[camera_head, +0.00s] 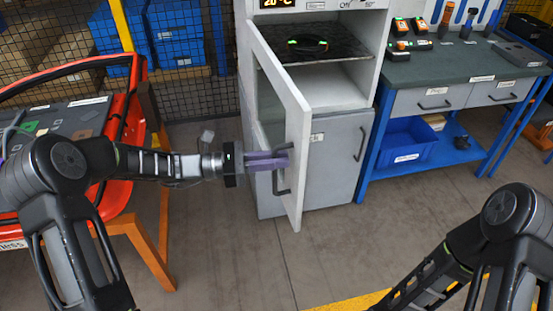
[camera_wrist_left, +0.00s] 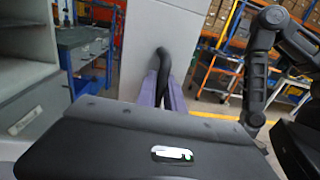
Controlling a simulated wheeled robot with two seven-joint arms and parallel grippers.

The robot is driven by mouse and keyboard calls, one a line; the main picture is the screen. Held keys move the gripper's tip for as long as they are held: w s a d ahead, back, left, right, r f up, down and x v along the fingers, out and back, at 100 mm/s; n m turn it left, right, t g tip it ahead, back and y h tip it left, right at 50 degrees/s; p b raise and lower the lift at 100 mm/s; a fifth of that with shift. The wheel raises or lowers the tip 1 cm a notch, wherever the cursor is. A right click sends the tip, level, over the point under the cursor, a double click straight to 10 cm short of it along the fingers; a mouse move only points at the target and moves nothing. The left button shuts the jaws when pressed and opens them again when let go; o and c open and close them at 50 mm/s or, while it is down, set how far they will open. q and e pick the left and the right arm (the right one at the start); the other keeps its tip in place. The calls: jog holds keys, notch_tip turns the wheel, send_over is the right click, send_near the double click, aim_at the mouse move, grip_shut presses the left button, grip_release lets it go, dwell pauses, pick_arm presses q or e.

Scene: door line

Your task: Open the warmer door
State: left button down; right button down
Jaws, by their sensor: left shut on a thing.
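The warmer door (camera_head: 297,125) is a pale framed panel hinged at the left of the warmer (camera_head: 340,85). It stands swung outward, and the upper compartment behind it shows. A dark bar handle (camera_head: 281,180) sits on the door's outer face. My left gripper (camera_head: 280,160) is shut on this handle, with its purple fingers at the bar. In the left wrist view the fingers close around the black handle (camera_wrist_left: 163,62) on the grey door (camera_wrist_left: 150,40). My right arm shows at the lower right of the head view, but its gripper is out of view.
A workbench (camera_head: 440,68) with drawers and a blue bin (camera_head: 406,145) stands right of the warmer. An orange-red car door (camera_head: 115,150) rests on a stand at left. Open floor (camera_head: 330,255) lies in front of the warmer.

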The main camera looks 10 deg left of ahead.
pick_arm(q)
jog(key=c, duration=1.5)
grip_release()
jog(key=shift+o, duration=0.2)
jog(key=b+v, duration=0.1)
jog(key=v, duration=0.7)
jog(key=shift+b, duration=0.3)
